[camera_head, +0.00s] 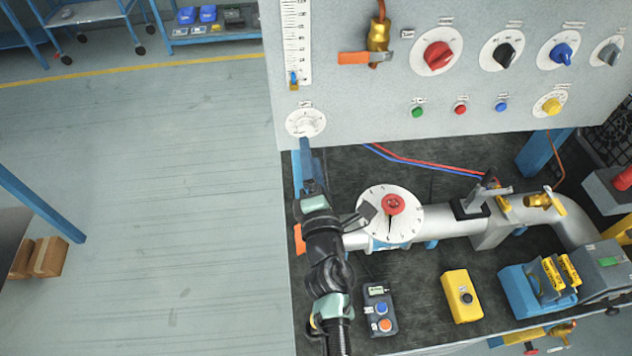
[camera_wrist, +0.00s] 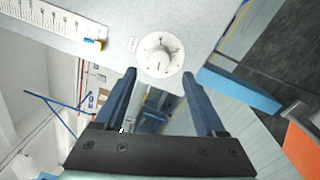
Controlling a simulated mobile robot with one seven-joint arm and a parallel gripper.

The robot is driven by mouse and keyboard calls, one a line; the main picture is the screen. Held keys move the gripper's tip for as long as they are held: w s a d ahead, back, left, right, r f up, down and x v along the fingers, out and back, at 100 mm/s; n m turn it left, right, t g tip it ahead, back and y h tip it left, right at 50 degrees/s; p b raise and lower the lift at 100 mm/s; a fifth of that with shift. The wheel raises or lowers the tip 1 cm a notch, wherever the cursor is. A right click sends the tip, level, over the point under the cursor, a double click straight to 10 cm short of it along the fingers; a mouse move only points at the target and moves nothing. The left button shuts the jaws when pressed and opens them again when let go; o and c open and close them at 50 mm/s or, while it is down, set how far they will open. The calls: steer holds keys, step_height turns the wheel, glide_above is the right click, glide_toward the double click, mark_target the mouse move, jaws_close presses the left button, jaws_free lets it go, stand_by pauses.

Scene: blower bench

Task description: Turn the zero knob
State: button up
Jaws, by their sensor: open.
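A white round knob (camera_head: 306,122) on a white dial sits at the lower left corner of the upright panel, below the ruler scale; its label is too small to read. In the wrist view the same knob (camera_wrist: 158,60) lies ahead of my gripper, between the lines of the two fingers. My gripper (camera_wrist: 160,77) is open and empty, with one blue finger to each side. In the head view my gripper (camera_head: 305,145) is just below the dial. I cannot tell whether the fingertips touch the panel.
The panel (camera_head: 350,105) also carries a red knob (camera_head: 437,55), a black knob (camera_head: 503,55), a blue knob (camera_head: 561,54) and several small buttons. An orange-handled brass valve (camera_head: 377,45) hangs above right. A pipe with a round dial (camera_head: 390,213) lies right of my arm.

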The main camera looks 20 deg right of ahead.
steer(key=v, duration=0.7)
steer(key=shift+s, duration=0.2)
steer(key=w+a+r+m+t+h, duration=0.15)
steer(key=r+m, duration=0.45)
steer(key=r, duration=1)
steer(key=w+a+r+m+t+h, duration=0.1)
steer(key=w+r+m+t, duration=0.35)
steer(key=r, duration=1.05)
steer(key=s+a+r+m+t+y, duration=0.1)
steer(key=s+a+r+m+y, duration=0.1)
steer(key=s+a+r, duration=0.2)
steer(key=s+a+r+m+t+y+b, duration=0.1)
steer(key=s+a+r+m+y, duration=0.2)
steer(key=r, duration=0.7)
steer(key=s+a+r+m+t+y, duration=0.1)
steer(key=s+a+r+m+y, duration=0.1)
steer(key=s+a+r, duration=0.3)
steer(key=shift+s+a+r+m+t+y, duration=0.2)
steer(key=shift+s+r+m+t+y, duration=0.2)
steer(key=shift+s+r, duration=0.6)
steer(key=shift+f, duration=0.15)
